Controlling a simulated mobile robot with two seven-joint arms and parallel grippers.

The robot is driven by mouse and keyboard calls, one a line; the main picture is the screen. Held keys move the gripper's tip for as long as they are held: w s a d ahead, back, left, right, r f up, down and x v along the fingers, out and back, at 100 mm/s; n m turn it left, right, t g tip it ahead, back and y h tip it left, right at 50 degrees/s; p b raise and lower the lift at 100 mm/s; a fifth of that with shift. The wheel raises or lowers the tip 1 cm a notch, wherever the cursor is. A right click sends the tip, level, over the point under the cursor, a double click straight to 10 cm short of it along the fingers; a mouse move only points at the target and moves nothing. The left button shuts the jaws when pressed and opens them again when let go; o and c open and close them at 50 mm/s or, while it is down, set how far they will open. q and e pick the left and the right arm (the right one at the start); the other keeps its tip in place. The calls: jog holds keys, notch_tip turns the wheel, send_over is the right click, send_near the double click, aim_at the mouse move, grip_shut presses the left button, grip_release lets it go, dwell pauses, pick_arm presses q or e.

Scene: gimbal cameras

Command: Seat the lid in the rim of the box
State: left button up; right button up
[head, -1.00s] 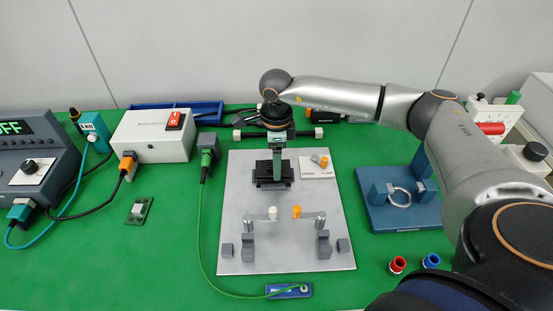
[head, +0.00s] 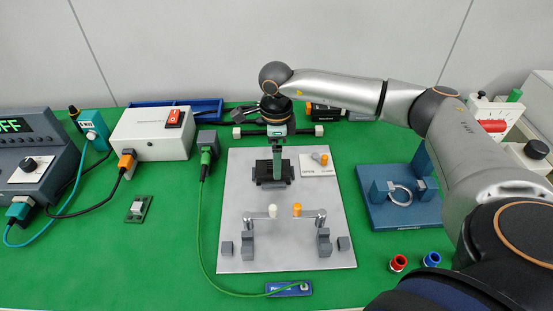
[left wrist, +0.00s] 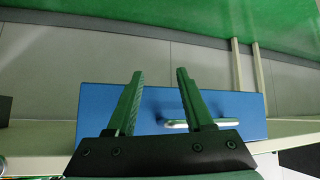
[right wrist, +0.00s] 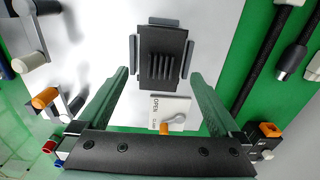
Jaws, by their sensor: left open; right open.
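A dark block with a ribbed top (right wrist: 163,58) sits among thin grey tabs on the light grey plate in the right wrist view. It shows in the head view as a black shape (head: 264,172). I take it for the lid and box, but cannot tell them apart or see how the lid sits in the rim. My right gripper (right wrist: 158,76) is open above it, fingers pointing down, with nothing between them; in the head view the gripper (head: 277,165) partly covers the block. My left gripper (left wrist: 160,74) is open and empty, away from the plate, before a blue panel.
The grey plate (head: 233,190) also carries two levers with a white knob (head: 272,211) and an orange knob (head: 296,210), and a small card with a switch (head: 315,165). A blue fixture (head: 390,215) stands right. A green cable (head: 201,240) runs along the plate's left side.

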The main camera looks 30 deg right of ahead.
notch_tip(320, 180, up, 11)
dwell(0.3)
dwell(0.5)
